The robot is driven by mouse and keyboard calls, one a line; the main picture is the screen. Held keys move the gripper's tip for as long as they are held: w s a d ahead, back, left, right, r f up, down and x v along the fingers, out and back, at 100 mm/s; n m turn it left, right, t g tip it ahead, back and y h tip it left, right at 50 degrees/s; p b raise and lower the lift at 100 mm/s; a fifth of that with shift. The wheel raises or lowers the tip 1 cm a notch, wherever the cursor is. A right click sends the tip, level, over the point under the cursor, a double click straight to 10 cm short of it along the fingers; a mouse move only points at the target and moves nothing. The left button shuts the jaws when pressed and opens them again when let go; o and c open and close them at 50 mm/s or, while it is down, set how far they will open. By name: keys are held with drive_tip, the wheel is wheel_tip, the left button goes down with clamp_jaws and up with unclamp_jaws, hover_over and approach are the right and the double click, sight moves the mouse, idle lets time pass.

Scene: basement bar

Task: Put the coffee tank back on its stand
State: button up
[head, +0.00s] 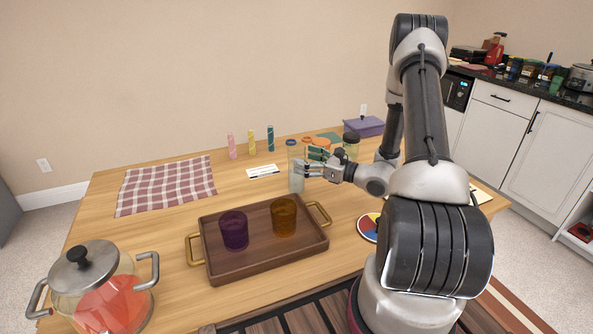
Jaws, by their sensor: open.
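My gripper (302,169) is open over the table, behind the tray. Its fingertips overlap a clear tall container (296,184) in the picture. I cannot tell whether they touch it or are around it. Nothing in view is clearly marked as the coffee tank or its stand. Several jars and lids crowd behind the gripper, partly hidden by it. A dark-lidded jar (351,144) stands there by my wrist.
A brown tray (266,264) with gold handles holds a purple cup (234,231) and an amber cup (284,216). A glass pot (103,291) stands front left. A checked cloth (167,185) lies left. A purple box (364,127) stands at the back. A cluttered counter (514,84) is right.

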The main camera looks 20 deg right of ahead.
drive_tip(key=shift+x, duration=0.8)
drive_tip(key=c, duration=1.4)
